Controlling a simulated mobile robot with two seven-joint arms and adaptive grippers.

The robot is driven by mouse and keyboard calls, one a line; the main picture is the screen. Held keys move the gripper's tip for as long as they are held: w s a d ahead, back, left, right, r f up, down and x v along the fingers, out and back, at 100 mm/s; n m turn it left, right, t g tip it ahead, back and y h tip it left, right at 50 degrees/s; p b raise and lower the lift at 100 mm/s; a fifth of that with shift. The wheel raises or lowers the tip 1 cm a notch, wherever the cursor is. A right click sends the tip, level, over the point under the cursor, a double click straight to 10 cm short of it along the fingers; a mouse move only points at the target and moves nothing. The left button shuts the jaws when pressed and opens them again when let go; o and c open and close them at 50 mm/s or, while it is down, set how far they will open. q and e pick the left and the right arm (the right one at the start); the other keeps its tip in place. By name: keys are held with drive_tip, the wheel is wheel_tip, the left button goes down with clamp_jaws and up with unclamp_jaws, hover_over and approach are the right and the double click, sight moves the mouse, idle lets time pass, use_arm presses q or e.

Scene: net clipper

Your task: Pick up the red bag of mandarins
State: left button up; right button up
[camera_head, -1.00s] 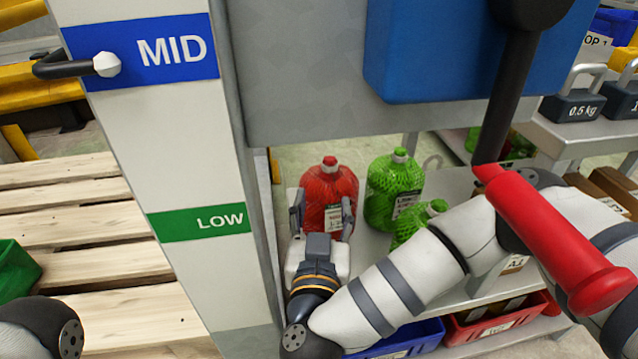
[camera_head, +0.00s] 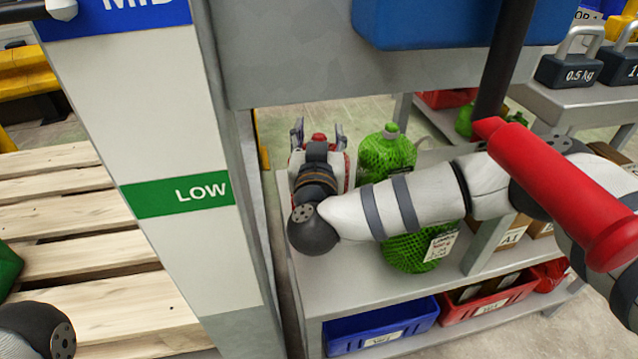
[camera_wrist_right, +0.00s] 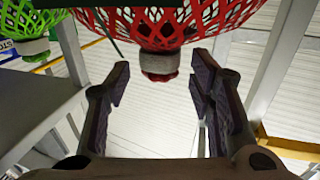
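The red bag of mandarins (camera_head: 318,138) stands on the grey shelf in the head view, mostly hidden behind my right gripper (camera_head: 318,130). In the right wrist view the red net (camera_wrist_right: 145,28) hangs in from the top edge, with its gathered neck and red end (camera_wrist_right: 158,63) between the fingers. My right gripper is open there (camera_wrist_right: 160,95), with a gap between each finger and the neck. My left gripper is out of view; only part of my left arm shows at the lower left.
Green net bags (camera_head: 385,155) (camera_head: 415,252) stand right of the red bag, one partly behind my right arm. A white post with a LOW label (camera_head: 178,195) stands left. A blue bin (camera_head: 380,330) and red bin (camera_head: 490,305) sit below; a blue box (camera_head: 450,25) hangs above.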

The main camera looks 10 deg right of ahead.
clamp_jaws()
